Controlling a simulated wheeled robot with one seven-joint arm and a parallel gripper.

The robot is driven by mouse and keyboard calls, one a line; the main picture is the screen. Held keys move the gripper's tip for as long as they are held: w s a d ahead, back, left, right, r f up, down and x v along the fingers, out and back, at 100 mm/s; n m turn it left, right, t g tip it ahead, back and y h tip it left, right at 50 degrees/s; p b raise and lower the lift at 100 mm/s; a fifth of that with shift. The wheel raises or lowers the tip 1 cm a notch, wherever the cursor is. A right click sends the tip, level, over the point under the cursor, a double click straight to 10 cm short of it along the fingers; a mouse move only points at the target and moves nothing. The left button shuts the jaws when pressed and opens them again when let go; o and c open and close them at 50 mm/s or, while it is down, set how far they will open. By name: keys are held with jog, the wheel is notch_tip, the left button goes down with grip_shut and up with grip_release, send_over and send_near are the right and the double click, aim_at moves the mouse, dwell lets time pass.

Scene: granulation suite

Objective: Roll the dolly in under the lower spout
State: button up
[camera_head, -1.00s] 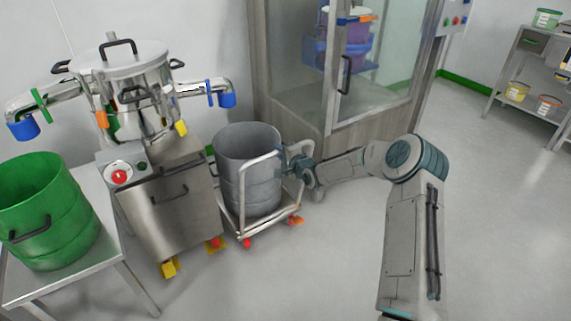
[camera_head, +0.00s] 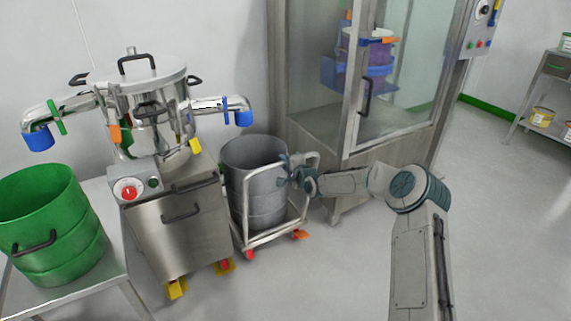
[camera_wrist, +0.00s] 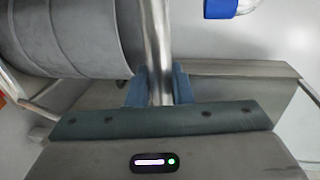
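The dolly (camera_head: 270,238) is a pale tube frame on red and orange castors, carrying an open grey drum (camera_head: 262,195). It stands close to the right side of the steel machine, with no clear gap visible. My gripper (camera_head: 298,172) is shut on the dolly's upright handle bar (camera_wrist: 158,40), with a finger on each side. The machine's right spout (camera_head: 243,118) has a blue end and hangs near the drum's back left rim. Its left spout (camera_head: 38,138), also blue-ended, reaches towards the green drum. A blue end also shows in the wrist view (camera_wrist: 220,8).
The steel machine (camera_head: 185,235) has yellow-footed castors in front. A green drum (camera_head: 55,225) stands on a steel table (camera_head: 105,280) at left. A glass-doored cabinet (camera_head: 345,160) stands close behind and right of the dolly. The floor at right is open.

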jog(key=o, duration=0.4)
jog(key=shift+w+d, duration=0.15)
jog(key=shift+w, duration=0.1)
jog(key=shift+c, duration=0.2)
jog(key=shift+s, duration=0.15)
jog(key=p+v, duration=0.2)
jog(key=v, duration=1.1)
jog(key=shift+s+p, duration=0.3)
jog(key=shift+p, duration=0.05)
jog(key=shift+d+r, duration=0.1)
